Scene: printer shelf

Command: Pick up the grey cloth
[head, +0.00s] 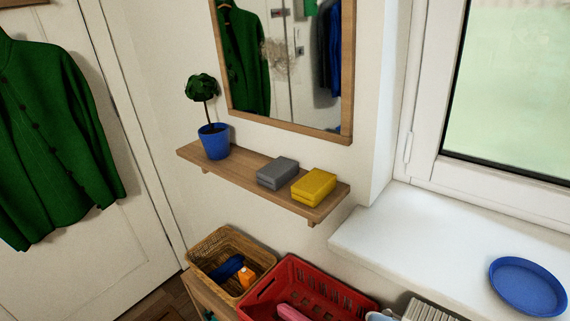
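A folded grey cloth (277,173) lies on a narrow wooden wall shelf (236,174) in the head view. It sits near the middle of the shelf, just left of a folded yellow cloth (313,187). A small gap seems to lie between the two cloths. My gripper does not show in the head view, so I cannot see whether it is open or shut.
A blue pot with a small plant (214,141) stands at the shelf's left end. A framed mirror (347,72) hangs above. Below are a wicker basket (209,247) and a red crate (338,286). A blue plate (527,286) lies on the white windowsill (420,232).

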